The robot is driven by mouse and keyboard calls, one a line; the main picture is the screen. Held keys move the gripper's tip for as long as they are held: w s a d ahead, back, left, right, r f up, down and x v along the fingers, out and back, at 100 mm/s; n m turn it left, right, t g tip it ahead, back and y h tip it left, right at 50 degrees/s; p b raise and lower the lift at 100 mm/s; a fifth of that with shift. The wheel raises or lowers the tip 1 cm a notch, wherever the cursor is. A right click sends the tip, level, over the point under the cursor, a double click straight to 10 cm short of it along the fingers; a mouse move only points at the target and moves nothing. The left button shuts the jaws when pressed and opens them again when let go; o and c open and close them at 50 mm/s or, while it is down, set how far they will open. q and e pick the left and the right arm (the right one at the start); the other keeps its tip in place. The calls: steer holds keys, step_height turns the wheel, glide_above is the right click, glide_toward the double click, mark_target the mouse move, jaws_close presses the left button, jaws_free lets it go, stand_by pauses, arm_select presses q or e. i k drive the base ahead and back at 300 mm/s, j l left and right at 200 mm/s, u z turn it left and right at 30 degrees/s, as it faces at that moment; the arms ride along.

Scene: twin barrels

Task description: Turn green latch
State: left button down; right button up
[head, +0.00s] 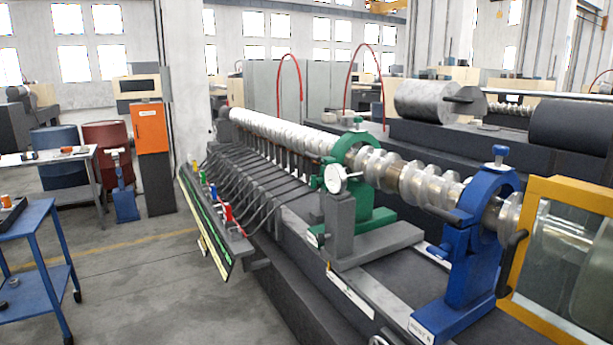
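A green ring-shaped support (372,192) stands on the machine bed in the middle of the head view, around a long shaft (400,178) with pale discs. A small green knob (358,122) sits on top of its ring. I cannot tell for sure which part is the latch. A grey post with a round dial gauge (335,179) stands in front of the green support and hides part of it. Neither of my grippers is in view.
A similar blue support (478,250) stands to the right, beside a yellow-framed clear guard (568,195). A sloped panel with coloured handles (215,225) runs along the bed's left side. A blue cart (35,225) is at far left. The floor (150,280) between is clear.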

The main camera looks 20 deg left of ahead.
mark_target(314, 180)
steer(key=i+j, duration=0.15)
steer(key=j, duration=0.25)
steer(key=i+j, duration=0.15)
steer(key=j, duration=0.2)
steer(key=i+j, duration=0.15)
steer(key=j, duration=0.25)
steer(key=i+j, duration=0.1)
steer(key=j, duration=0.3)
steer(key=i+j, duration=0.15)
steer(key=j, duration=0.2)
steer(key=i+j, duration=0.15)
steer(key=j, duration=0.25)
steer(key=i+j, duration=0.15)
steer(key=j, duration=0.25)
steer(key=i+j+z, duration=0.1)
steer(key=j, duration=0.3)
